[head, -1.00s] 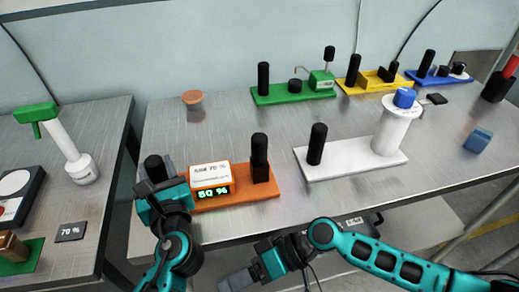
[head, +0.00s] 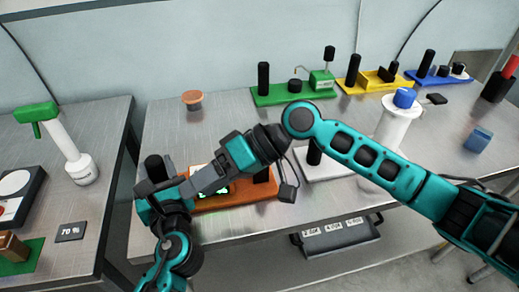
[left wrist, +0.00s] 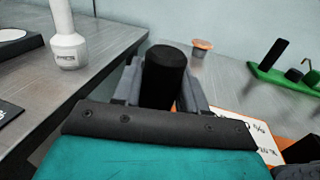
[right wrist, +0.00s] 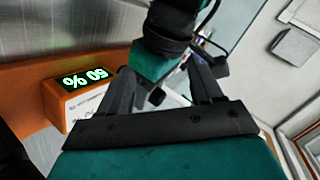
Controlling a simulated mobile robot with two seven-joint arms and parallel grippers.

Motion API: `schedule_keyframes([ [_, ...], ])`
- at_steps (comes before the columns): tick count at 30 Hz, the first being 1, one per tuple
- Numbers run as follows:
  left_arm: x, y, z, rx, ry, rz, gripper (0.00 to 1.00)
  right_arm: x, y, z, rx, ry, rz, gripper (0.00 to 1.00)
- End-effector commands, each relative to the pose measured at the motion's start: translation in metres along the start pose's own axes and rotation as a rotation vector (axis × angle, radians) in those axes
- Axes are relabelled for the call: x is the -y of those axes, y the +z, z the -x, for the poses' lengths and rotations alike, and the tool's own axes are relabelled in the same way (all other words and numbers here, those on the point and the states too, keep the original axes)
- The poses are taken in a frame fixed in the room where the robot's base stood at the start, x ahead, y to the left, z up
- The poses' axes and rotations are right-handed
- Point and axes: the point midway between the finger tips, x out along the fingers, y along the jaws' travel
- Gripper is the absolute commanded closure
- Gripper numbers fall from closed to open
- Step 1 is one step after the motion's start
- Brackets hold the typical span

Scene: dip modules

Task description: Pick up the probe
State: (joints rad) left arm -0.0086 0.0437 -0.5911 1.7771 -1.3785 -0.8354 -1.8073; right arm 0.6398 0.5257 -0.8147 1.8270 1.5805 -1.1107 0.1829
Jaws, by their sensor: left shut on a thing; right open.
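The orange module (head: 232,201) sits at the table's front edge, its lit display also in the right wrist view (right wrist: 85,79). My left gripper (head: 154,182) is shut on the upright black handle (head: 153,165) at the module's left end; the handle also stands between the fingers in the left wrist view (left wrist: 165,76). The likely probe is the black upright in the black block (head: 263,176) at the module's right end; my right arm hides most of it. My right gripper (head: 192,187) is open over the module's white-topped box, close to my left gripper. Its open fingers show in the right wrist view (right wrist: 165,85).
A white module (head: 318,166) stands to the right, partly behind my right arm. Green (head: 290,97), yellow (head: 372,86) and blue (head: 437,77) modules line the back. An orange-topped cup (head: 192,99) is at the back left. The table between cup and orange module is clear.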

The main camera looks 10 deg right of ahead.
Motion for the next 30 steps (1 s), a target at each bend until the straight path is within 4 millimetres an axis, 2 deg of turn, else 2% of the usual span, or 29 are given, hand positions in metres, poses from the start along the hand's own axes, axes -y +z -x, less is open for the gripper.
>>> schedule_keyframes([
  [1, 0.000, 0.000, 0.000, 0.001, 0.000, 0.000, 1.00, -0.002, -0.008, 0.005, 0.052, 0.050, 0.096, 0.35],
  [5, 0.000, 0.000, 0.000, 0.001, 0.000, 0.000, 1.00, -0.014, -0.020, 0.021, 0.219, 0.179, 0.325, 0.35],
  [12, 0.000, 0.000, 0.000, 0.001, 0.000, 0.000, 1.00, -0.027, -0.051, 0.077, 0.558, 0.402, 0.663, 0.35],
  [18, 0.000, 0.000, 0.000, 0.001, 0.000, 0.000, 1.00, -0.024, -0.072, 0.126, 0.795, 0.524, 0.809, 0.35],
  [21, 0.000, 0.000, 0.000, 0.001, 0.000, 0.000, 1.00, -0.021, -0.078, 0.141, 0.868, 0.555, 0.840, 0.35],
  [25, 0.000, 0.000, 0.000, 0.000, 0.000, 0.000, 1.00, -0.022, -0.079, 0.149, 0.914, 0.571, 0.855, 0.35],
  [30, 0.000, 0.000, 0.000, 0.001, 0.000, 0.000, 1.00, -0.043, -0.066, 0.137, 0.923, 0.572, 0.854, 0.35],
])
